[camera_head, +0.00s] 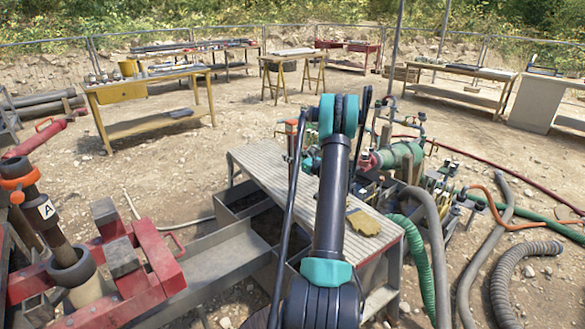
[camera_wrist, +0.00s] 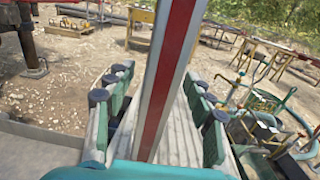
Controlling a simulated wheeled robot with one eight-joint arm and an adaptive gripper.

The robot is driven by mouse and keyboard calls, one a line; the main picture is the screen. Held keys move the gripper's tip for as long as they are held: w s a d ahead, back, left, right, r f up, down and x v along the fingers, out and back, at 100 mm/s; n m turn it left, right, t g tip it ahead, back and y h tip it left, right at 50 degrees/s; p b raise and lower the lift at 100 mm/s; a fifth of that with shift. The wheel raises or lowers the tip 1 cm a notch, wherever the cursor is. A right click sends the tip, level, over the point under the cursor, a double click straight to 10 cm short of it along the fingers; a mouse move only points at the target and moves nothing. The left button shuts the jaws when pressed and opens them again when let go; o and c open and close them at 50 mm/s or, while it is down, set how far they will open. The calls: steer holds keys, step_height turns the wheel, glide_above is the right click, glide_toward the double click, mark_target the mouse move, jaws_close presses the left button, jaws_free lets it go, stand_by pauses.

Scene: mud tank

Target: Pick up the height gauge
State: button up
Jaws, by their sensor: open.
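A tall pale bar with a red stripe, which looks like the height gauge (camera_wrist: 168,75), crosses the middle of the wrist view from top to bottom. Its lower part goes out of sight behind the teal body of my gripper (camera_wrist: 160,72). My gripper is open, with green, dark-jointed fingers left and right of the bar. Gaps show between the bar and both sets of fingers. In the head view my arm covers most of the gripper, and I cannot make out the gauge clearly there.
A ribbed metal bench top (camera_head: 270,172) lies under my arm, with a yellowish sponge-like block (camera_head: 363,223) on it. Grey open tanks (camera_head: 215,262) stand left of it. Pumps, valves and hoses (camera_head: 425,260) crowd the right. A red frame (camera_head: 120,270) stands at the left.

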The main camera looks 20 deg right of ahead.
steer(key=shift+c, duration=0.3)
jaws_close()
steer(key=shift+r, duration=0.15)
